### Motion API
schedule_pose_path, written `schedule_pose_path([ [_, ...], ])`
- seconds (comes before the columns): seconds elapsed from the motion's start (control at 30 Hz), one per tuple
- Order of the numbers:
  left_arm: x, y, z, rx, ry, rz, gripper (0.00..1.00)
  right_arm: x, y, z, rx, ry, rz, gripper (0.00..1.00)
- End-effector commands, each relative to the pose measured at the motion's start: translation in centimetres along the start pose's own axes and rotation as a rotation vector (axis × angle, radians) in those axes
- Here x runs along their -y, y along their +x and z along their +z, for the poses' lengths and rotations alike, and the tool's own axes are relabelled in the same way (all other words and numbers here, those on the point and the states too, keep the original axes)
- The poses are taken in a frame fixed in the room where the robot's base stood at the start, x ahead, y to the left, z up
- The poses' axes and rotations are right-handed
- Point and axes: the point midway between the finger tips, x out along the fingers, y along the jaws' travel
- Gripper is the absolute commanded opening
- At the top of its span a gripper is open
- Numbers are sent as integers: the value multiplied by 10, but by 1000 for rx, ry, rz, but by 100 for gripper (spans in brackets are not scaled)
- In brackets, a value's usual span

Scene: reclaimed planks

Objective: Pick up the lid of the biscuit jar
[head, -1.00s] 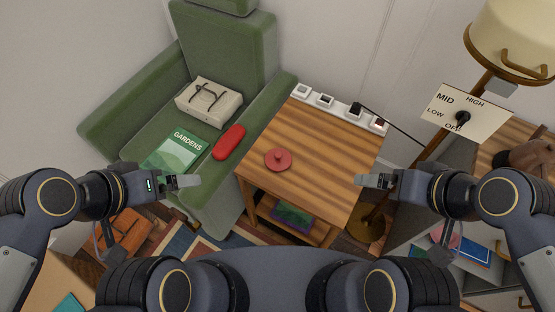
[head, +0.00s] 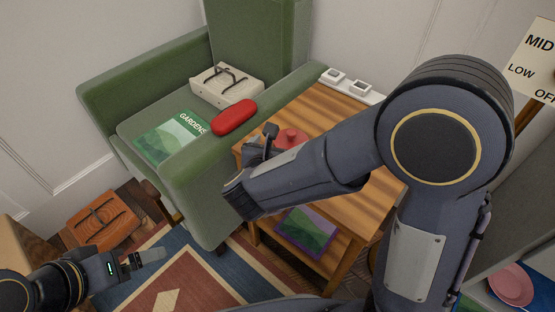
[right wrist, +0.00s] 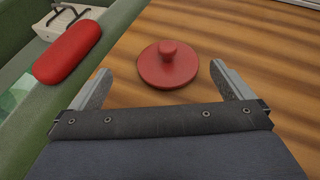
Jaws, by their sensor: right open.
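The lid is a red disc with a round knob (right wrist: 168,66), lying flat on the striped wooden side table. In the head view the lid (head: 292,138) is partly hidden behind my right arm. My right gripper (head: 264,143) is at the table's left edge beside the lid. In the right wrist view my right gripper (right wrist: 161,70) is open and empty, with the lid between and slightly beyond its fingertips. No jar shows. My left gripper (head: 148,258) is low at the left, over the rug, far from the lid; its finger gap cannot be made out.
A white socket strip (head: 350,84) runs along the table's back edge. The tabletop around the lid is clear.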

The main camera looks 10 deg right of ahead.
Motion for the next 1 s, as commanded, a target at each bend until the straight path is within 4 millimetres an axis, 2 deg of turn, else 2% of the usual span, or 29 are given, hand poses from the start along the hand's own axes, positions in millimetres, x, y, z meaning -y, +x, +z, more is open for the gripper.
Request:
schedule_pose_path([
  [0.03,2,4,2,0,0,0,100,1,2,-6,9,19,-20,100],
  [0.17,2,5,2,-1,0,0,100,3,12,-5,15,38,-37,100],
  [0.63,9,19,9,0,0,0,100,12,72,-4,14,35,-34,100],
  [0.93,8,19,9,0,0,0,100,12,77,-3,13,33,-31,100],
  [1.0,8,19,9,0,0,0,100,12,77,-3,13,33,-31,92],
])
